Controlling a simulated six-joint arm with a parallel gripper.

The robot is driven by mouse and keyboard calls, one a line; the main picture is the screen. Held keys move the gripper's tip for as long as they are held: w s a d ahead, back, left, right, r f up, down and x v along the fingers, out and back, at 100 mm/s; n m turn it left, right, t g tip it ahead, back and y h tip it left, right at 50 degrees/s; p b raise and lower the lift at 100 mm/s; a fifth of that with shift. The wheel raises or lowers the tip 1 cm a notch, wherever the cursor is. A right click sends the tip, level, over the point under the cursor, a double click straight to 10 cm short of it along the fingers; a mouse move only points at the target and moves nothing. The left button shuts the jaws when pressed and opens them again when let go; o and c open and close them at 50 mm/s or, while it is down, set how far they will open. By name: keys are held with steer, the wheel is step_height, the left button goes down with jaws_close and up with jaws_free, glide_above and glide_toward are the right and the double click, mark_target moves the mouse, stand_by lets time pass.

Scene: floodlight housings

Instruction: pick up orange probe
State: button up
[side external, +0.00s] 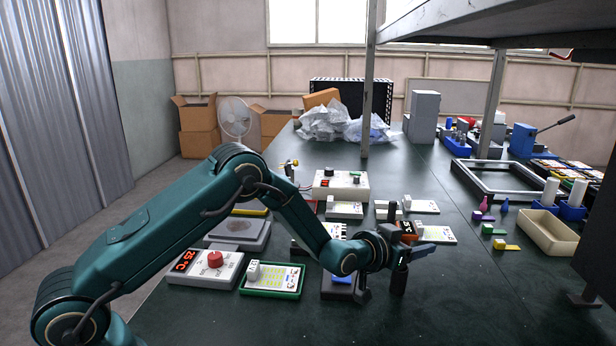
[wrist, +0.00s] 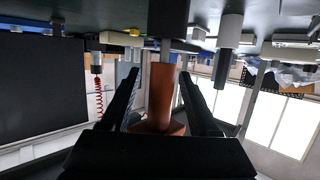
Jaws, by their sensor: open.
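My gripper (side external: 424,241) is over the near-middle of the dark green bench, its fingers pointing right. The orange probe (side external: 407,238) is at the fingers, partly hidden by them, with an upright black part (side external: 398,279) below it. In the wrist view, which looks upside down, the orange probe (wrist: 160,92) stands between the two dark fingers of my gripper (wrist: 160,73). A gap shows on at least its right side. A grey stem joins it to a black cylinder (wrist: 168,20). The fingers are apart; I cannot tell if either touches the probe.
A meter with a red knob (side external: 215,259) and a green-framed meter (side external: 272,279) lie left of my gripper. A white box with knobs (side external: 341,186) stands behind. A cream tray (side external: 549,236) is at the right. A shelf post (side external: 370,85) rises behind.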

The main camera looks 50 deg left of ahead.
jaws_close()
